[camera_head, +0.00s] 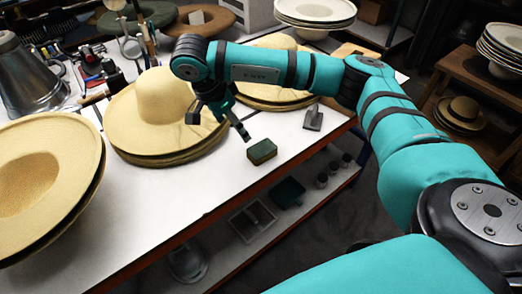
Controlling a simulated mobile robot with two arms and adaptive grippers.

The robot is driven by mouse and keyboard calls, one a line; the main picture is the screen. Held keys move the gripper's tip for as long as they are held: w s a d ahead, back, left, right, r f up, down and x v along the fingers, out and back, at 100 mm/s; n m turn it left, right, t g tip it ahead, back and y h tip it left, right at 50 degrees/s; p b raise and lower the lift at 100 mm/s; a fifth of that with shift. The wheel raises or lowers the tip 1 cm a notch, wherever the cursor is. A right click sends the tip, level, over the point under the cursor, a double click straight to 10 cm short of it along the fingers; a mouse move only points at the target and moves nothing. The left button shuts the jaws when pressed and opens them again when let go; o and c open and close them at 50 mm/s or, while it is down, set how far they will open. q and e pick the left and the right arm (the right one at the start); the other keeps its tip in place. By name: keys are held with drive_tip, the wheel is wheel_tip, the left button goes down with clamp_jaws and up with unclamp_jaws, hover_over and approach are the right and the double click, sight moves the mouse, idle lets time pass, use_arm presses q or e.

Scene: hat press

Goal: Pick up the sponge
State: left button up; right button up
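The sponge (262,152), dark green on top with a brownish-yellow lower layer, lies on the white table (210,185) near its front edge. My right gripper (219,126) hangs from the teal arm that comes in from the right. Its fingers are spread, with nothing seen between them. It is up and to the left of the sponge in the picture, in front of the straw hats, and one fingertip is close to the sponge. I cannot tell its exact height above the table. My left gripper is not in view.
Stacked straw hats (163,97) stand just left of the sponge, and more hats (272,92) stand behind. A large hat (40,180) fills the left side. A small grey metal object (313,118) is right of the sponge. Tools lie at the back left. Bare table lies in front.

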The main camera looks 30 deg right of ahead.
drive_tip(key=d, duration=0.2)
drive_tip(key=p, duration=0.1)
hover_over(260, 149)
drive_tip(key=a, duration=0.2)
drive_tip(key=shift+h, duration=0.4)
wheel_tip(260, 149, down, 10)
drive_tip(key=shift+r, duration=0.1)
drive_tip(key=p+x, duration=0.2)
drive_tip(key=x, duration=0.2)
drive_tip(key=shift+s+f, duration=0.1)
drive_tip(key=shift+f, duration=0.2)
drive_tip(key=shift+d+f, duration=0.25)
drive_tip(key=shift+f, duration=0.25)
drive_tip(key=c, duration=0.8)
